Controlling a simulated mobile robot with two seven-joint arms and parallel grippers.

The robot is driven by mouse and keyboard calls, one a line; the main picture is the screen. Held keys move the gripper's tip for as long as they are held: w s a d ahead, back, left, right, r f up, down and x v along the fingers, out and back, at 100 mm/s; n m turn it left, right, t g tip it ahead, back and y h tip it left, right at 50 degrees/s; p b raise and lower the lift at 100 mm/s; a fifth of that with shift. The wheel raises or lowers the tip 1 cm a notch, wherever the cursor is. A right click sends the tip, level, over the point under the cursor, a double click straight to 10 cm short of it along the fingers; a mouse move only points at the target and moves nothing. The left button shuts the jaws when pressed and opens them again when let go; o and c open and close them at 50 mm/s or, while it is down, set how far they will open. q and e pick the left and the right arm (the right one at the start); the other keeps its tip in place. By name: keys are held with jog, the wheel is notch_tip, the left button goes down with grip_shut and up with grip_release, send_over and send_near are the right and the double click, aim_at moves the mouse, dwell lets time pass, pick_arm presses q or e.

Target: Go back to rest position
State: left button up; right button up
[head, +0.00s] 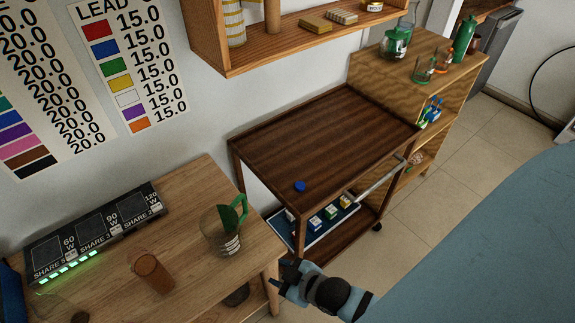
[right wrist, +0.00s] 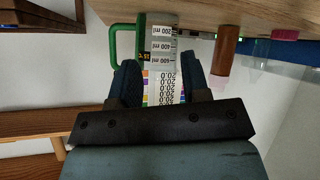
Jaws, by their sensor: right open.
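My right gripper (head: 282,275) is at the bottom centre of the head view, in front of the light wood table's right corner. Its two dark blue fingers also show in the right wrist view (right wrist: 160,82), spread apart with nothing held between them. A clear measuring jug with a green handle (head: 222,238) stands on the table beyond the gripper. The jug appears upside down in the right wrist view (right wrist: 158,40), beyond the fingertips and apart from them. My left gripper is not in view.
The light wood table (head: 185,205) also carries a brown cup (head: 152,272) and a black display box (head: 95,232). A dark wood cart (head: 320,140) with a blue cap (head: 299,186) stands behind the gripper. A large blue-grey surface (head: 490,250) fills the lower right.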

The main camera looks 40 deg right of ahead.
jog(key=m, duration=0.1)
jog(key=s+m, duration=0.1)
jog(key=m, duration=0.1)
jog(key=shift+s+d, duration=0.25)
jog(key=shift+d, duration=0.05)
jog(key=shift+d+r+p, duration=0.15)
jog(key=shift+r+p, duration=0.65)
jog(key=shift+p, duration=0.15)
